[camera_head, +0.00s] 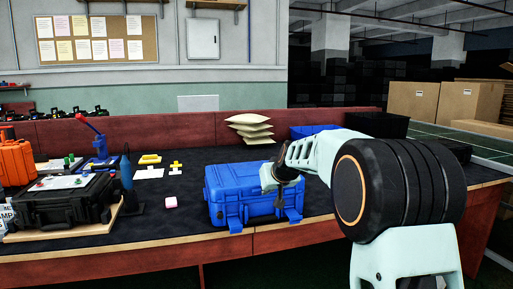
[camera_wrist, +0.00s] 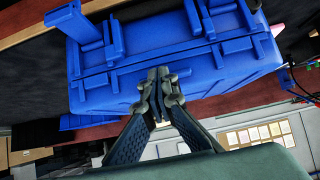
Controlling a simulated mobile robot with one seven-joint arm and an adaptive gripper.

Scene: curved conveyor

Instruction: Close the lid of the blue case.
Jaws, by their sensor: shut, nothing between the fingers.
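The blue case (camera_head: 232,180) stands on the dark table near its front edge. Its lid is down on the base, with a seam line along the front. Two front latches (camera_head: 293,217) stick outward and down. In the wrist view the blue case (camera_wrist: 150,55) fills the upper part, upside down, with the latches (camera_wrist: 85,25) at either side. My gripper (camera_head: 283,185) is at the right part of the case. In the wrist view my gripper (camera_wrist: 159,74) is shut and empty, its fingertips overlapping the lid side. I cannot tell whether they touch it.
A blue bin (camera_head: 312,131) and a black bin (camera_head: 376,125) stand at the back right.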

